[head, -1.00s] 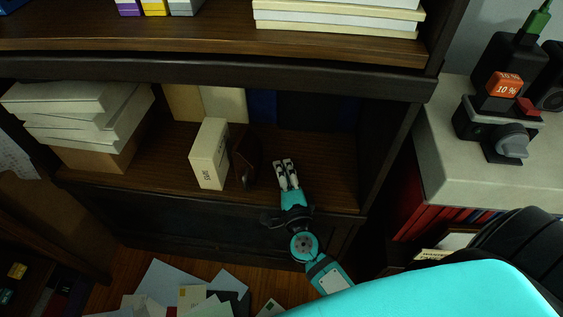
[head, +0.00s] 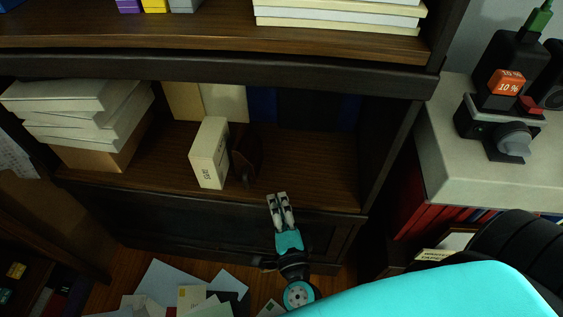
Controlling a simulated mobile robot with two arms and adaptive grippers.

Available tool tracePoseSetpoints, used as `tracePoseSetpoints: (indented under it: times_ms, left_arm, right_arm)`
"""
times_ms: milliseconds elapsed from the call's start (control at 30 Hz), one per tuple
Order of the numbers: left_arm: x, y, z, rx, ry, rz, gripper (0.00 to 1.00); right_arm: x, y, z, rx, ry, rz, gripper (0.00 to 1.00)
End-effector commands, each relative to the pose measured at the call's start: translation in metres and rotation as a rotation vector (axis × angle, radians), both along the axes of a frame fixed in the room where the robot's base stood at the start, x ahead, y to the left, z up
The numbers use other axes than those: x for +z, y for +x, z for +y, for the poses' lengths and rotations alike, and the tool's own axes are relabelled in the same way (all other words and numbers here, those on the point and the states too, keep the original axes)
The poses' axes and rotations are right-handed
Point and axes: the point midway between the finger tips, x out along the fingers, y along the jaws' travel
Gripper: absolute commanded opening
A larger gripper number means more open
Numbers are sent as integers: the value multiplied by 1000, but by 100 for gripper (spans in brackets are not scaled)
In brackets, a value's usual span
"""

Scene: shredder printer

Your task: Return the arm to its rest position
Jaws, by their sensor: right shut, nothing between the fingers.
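My right gripper (head: 279,198), teal with pale fingers, is shut and empty. In the head view it is at the front edge of the lower shelf (head: 305,180), with its arm coming up from the bottom. A cream box (head: 209,153) stands upright on that shelf, up and left of the gripper. A dark brown object (head: 246,155) stands just right of the box. The gripper is apart from both. My left gripper is not in view.
A stack of pale books or paper (head: 80,110) fills the shelf's left side. Papers (head: 190,290) lie on the floor below. A pale cabinet top (head: 470,170) at right holds a dark device (head: 497,128). The shelf's right part is clear.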

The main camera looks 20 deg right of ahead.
Motion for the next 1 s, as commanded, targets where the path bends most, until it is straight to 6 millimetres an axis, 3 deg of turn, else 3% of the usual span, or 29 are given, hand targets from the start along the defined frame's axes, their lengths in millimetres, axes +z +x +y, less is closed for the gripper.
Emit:
tracePoseSetpoints:
  times_ms: [700, 867, 1000]
  left_arm:
    - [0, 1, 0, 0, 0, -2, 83]
    - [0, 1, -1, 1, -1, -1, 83]
    - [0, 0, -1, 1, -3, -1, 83]
  right_arm:
    - [4, -5, 8, 27, -18, -3, 0]
    - [20, 4, 36, 221, -164, 0, 0]
    - [27, 0, 71, 490, -416, 48, 0]
